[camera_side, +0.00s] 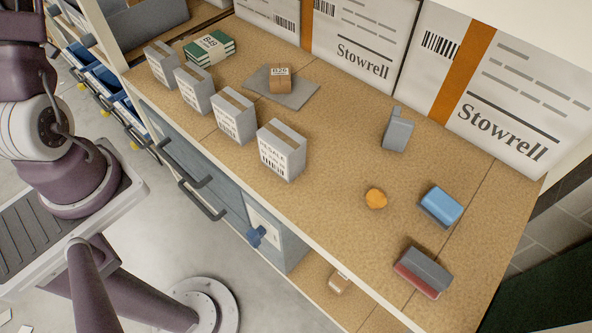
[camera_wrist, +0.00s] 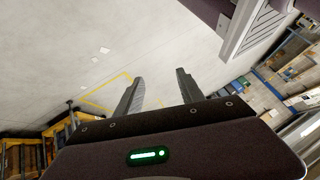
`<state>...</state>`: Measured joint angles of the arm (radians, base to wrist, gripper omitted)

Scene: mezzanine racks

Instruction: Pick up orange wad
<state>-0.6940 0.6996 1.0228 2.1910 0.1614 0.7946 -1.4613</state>
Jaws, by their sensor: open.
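The orange wad (camera_side: 376,198) is a small round lump lying on the brown shelf top (camera_side: 335,160), right of the middle in the side view. Nothing touches it. My gripper (camera_wrist: 158,88) shows in the wrist view with its two grey fingers apart and nothing between them. It points out over the pale floor, away from the wad. The wad is not in the wrist view. In the side view my arm stands at the left edge, and my gripper is outside the picture.
A blue block (camera_side: 441,207), a dark grey and red block (camera_side: 423,272) and a grey object (camera_side: 398,130) surround the wad with gaps. Several grey boxes (camera_side: 281,150) line the front edge. A small brown box (camera_side: 280,79) sits on a grey mat (camera_side: 306,93). Large Stowrell cartons (camera_side: 352,40) stand behind.

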